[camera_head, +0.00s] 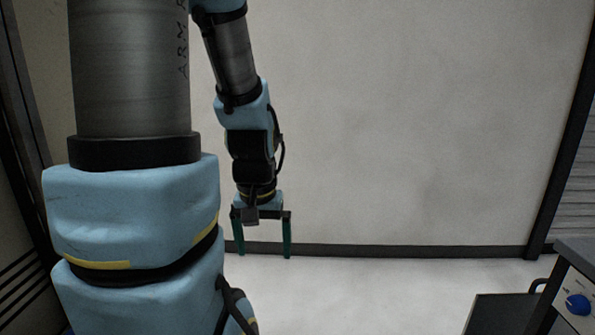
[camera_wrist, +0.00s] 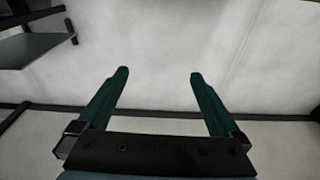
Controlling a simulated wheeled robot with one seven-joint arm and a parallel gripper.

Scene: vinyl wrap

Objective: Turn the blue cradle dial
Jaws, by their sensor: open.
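A blue dial (camera_head: 578,305) sits on a light panel on the front of a dark-topped unit at the lower right edge of the head view. Part of that unit is cut off by the frame. My gripper (camera_head: 263,254) hangs pointing down near the middle left, well to the left of the dial and apart from it. Its two green fingers are spread with nothing between them. The wrist view also shows my gripper (camera_wrist: 158,74) open and empty over pale floor. The dial does not show in the wrist view.
A dark flat surface (camera_head: 496,314) stands left of the dial's panel. A pale wall (camera_head: 400,120) with a dark base strip is behind my gripper. The white floor (camera_head: 380,290) between my gripper and the unit is clear. A dark shelf-like surface (camera_wrist: 38,48) shows at upper left in the wrist view.

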